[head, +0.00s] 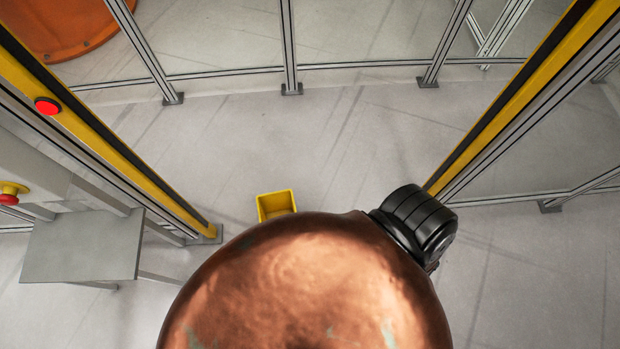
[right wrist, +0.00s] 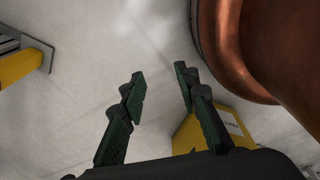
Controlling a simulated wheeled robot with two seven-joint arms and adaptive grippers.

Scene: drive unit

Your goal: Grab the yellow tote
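The yellow tote (head: 276,206) is a small open box on the grey floor near the middle of the head view. Its lower part is hidden there, and its inside looks empty. In the right wrist view the yellow tote (right wrist: 226,127) shows at the lower right, with a pale label on one side. My right gripper (right wrist: 159,77) is open, its two dark fingers apart with only floor seen between them. The tote is partly covered by the right finger; I cannot tell whether they touch. My left gripper is in neither view.
Yellow-and-black posts stand at left (head: 130,142) and right (head: 490,112), with clear floor (head: 330,145) between. A metal-framed fence (head: 290,50) closes off the back. A grey table (head: 82,246) stands at lower left, below red buttons. An orange round base (head: 60,25) lies beyond the fence.

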